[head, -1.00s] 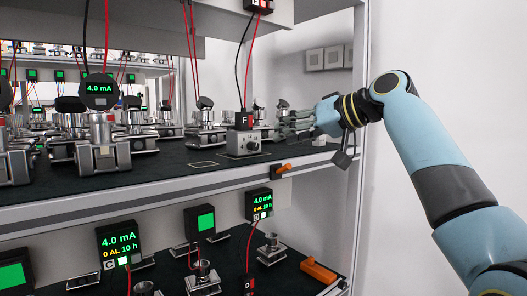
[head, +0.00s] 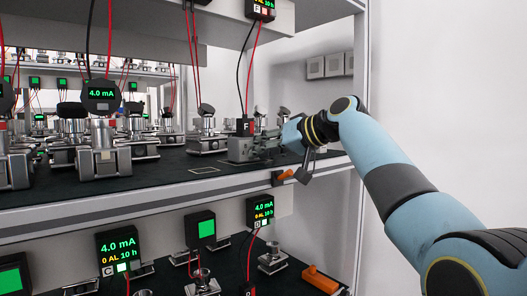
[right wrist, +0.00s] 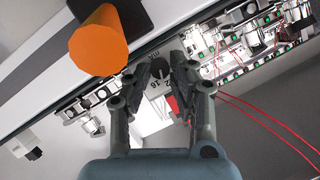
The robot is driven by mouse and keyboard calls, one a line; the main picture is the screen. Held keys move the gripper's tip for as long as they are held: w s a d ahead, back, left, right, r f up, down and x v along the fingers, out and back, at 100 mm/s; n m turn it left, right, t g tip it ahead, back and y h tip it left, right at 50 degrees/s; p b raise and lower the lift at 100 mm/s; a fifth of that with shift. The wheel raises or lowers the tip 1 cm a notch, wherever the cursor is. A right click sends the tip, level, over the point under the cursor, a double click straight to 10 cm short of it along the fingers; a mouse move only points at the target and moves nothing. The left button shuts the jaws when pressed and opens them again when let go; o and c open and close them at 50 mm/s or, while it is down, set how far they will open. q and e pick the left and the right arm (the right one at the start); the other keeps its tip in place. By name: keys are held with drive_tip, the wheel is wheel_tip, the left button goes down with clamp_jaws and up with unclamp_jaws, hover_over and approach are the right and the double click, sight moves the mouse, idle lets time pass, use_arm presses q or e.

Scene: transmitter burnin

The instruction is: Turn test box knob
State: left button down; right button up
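The grey test box (head: 240,150) stands on the dark upper shelf in the head view, with a black plug marked F in its top. My right gripper (head: 266,143) is at the box's right side and front, covering part of it and its knob. My left gripper is out of view.
An orange lever (head: 284,175) sits on the shelf's front edge below my right gripper; a large orange part (right wrist: 98,40) looms in the right wrist view. Transmitters (head: 104,152) stand to the left. A black and a red cable (head: 256,75) rise from the box. An empty outlined square (head: 208,170) lies in front.

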drive_tip(key=shift+s+a+r+n+h+p, duration=0.15)
drive_tip(key=shift+r+n+h+p, duration=0.2)
drive_tip(key=shift+n+p, duration=0.5)
clamp_jaws()
drive_tip(key=shift+f+n+t+h+p, duration=0.2)
drive_tip(key=shift+n+t+h+p, duration=0.3)
drive_tip(key=shift+n+p, duration=0.1)
drive_tip(key=shift+f, duration=0.15)
drive_tip(key=o, duration=0.6)
unclamp_jaws()
drive_tip(key=shift+c, duration=0.2)
drive_tip(key=v, duration=1.2)
